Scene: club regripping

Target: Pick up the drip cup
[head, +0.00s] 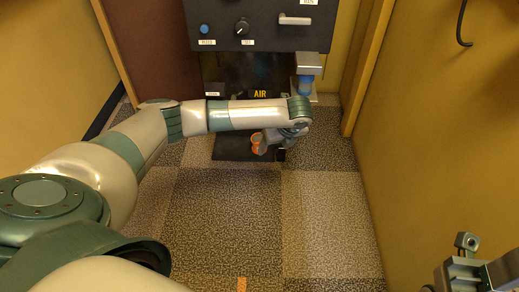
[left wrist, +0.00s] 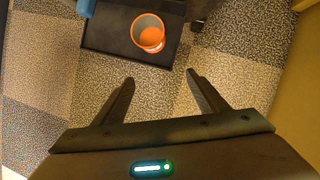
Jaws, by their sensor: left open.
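The drip cup (head: 258,143) is a small orange cup with a pale inside. It stands on a dark flat plate (head: 230,154) on the floor, below the machine. In the left wrist view the cup (left wrist: 148,34) shows from above, near the plate's right side. My left gripper (left wrist: 161,77) is open and empty, its two fingers pointing toward the cup, with a gap between fingertips and cup. In the head view my left wrist partly hides the cup. What seems to be my right gripper (head: 466,243) shows at the lower right, far from the cup; its jaws are unclear.
A dark machine panel (head: 265,30) with a blue button, a knob and a lever stands behind the cup. A blue-and-grey fitting (head: 306,80) hangs at its right. Yellow walls close in both sides; a black hook (head: 462,25) is on the right wall. The carpet (head: 270,220) in front is clear.

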